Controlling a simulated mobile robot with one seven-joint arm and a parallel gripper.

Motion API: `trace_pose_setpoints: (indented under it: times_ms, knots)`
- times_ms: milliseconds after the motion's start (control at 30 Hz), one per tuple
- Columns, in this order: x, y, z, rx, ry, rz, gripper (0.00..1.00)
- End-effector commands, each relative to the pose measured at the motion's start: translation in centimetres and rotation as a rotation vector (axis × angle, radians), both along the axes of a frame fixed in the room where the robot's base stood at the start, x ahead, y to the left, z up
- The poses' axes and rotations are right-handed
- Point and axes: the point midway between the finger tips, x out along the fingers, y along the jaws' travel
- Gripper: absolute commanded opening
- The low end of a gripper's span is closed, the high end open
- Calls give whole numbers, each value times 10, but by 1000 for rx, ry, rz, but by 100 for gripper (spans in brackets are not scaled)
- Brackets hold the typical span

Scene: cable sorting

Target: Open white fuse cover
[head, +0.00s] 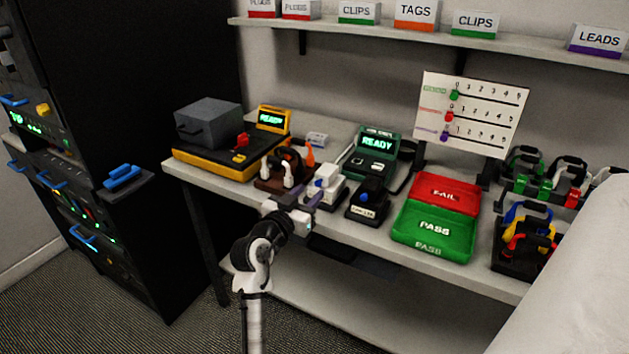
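A small white box-like unit (326,178) stands near the front edge of the table, left of centre; it appears to be the white fuse cover. Whether its lid is open or closed is too small to tell. My gripper (314,199) is at the table's front edge, just in front of and slightly left of this unit, and covers part of its lower left side. I cannot tell whether the two touch. The fingers are too small and overlapped to show whether they are open or shut.
Left of the unit is a brown stand (272,183) with white and orange parts; right is a black block with a blue knob (371,191). Behind are a yellow tester (213,160) and a green tester (370,162). Red and green PASS/FAIL trays (421,249) lie further right.

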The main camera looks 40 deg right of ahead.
Motion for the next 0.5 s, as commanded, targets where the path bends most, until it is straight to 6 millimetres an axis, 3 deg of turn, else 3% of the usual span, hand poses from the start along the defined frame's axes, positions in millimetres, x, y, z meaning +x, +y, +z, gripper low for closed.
trace_pose_setpoints:
  times_ms: [200, 500]
  knots:
    - [12, -30, 2, 1, 0, 0, 38]
    - [16, -40, 0, 0, 0, 1, 38]
